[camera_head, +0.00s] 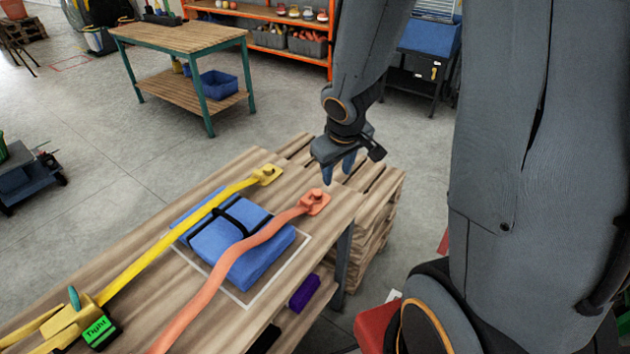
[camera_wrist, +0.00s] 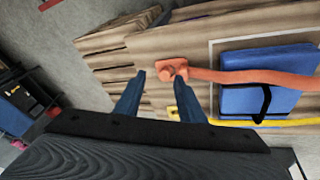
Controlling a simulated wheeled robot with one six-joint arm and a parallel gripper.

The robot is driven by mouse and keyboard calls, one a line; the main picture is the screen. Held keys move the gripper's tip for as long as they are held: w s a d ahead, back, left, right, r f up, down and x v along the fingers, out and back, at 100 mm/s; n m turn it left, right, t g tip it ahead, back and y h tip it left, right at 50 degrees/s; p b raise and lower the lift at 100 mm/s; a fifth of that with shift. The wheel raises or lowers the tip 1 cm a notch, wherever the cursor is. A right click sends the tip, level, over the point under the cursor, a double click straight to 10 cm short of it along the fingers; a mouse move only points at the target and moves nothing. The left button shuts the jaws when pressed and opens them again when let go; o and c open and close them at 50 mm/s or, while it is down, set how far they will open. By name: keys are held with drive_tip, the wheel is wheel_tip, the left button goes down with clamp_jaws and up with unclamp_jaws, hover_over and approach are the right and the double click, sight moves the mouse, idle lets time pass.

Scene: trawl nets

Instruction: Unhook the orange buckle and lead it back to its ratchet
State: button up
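The orange buckle (camera_head: 314,201) sits at the right end of the table, at the end of an orange strap (camera_head: 243,248). The strap crosses a blue folded bundle (camera_head: 238,240) and leaves the head view at the bottom; its ratchet is not in view. In the wrist view the buckle (camera_wrist: 173,70) shows just beyond my fingertips. My gripper (camera_head: 341,170) hangs above and slightly beyond the buckle. In the wrist view my gripper (camera_wrist: 160,77) has its two blue fingers apart, with nothing between them. Whether the buckle is hooked to the table is too small to tell.
A yellow strap (camera_head: 166,236) runs beside the orange one, from a yellow end fitting (camera_head: 266,174) to a yellow ratchet with a green "Tight" label (camera_head: 97,331). Stacked pallets (camera_head: 376,205) stand beyond the table end. A purple block (camera_head: 304,292) lies below the table's near edge.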

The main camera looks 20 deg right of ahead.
drive_tip(key=w+a+f+n+y+p, duration=0.1)
drive_tip(key=w+f+n, duration=0.1)
drive_tip(key=w+f, duration=0.15)
drive_tip(key=n+y, duration=0.2)
drive_tip(key=y, duration=0.1)
hover_over(308, 201)
drive_tip(key=s+d, duration=0.2)
wheel_tip(308, 201, down, 4)
drive_tip(key=x, duration=0.3)
drive_tip(key=b+x, duration=0.1)
drive_tip(key=x, duration=0.3)
drive_tip(key=shift+s+a+b, duration=0.1)
drive_tip(key=shift+s+b, duration=0.15)
drive_tip(key=shift+b, duration=0.05)
clamp_jaws()
drive_tip(key=shift+w+d+p, duration=0.25)
drive_tip(key=shift+d+p, duration=0.1)
drive_tip(key=shift+p, duration=0.4)
drive_tip(key=shift+r+p, duration=0.75)
drive_tip(key=shift+p, duration=0.45)
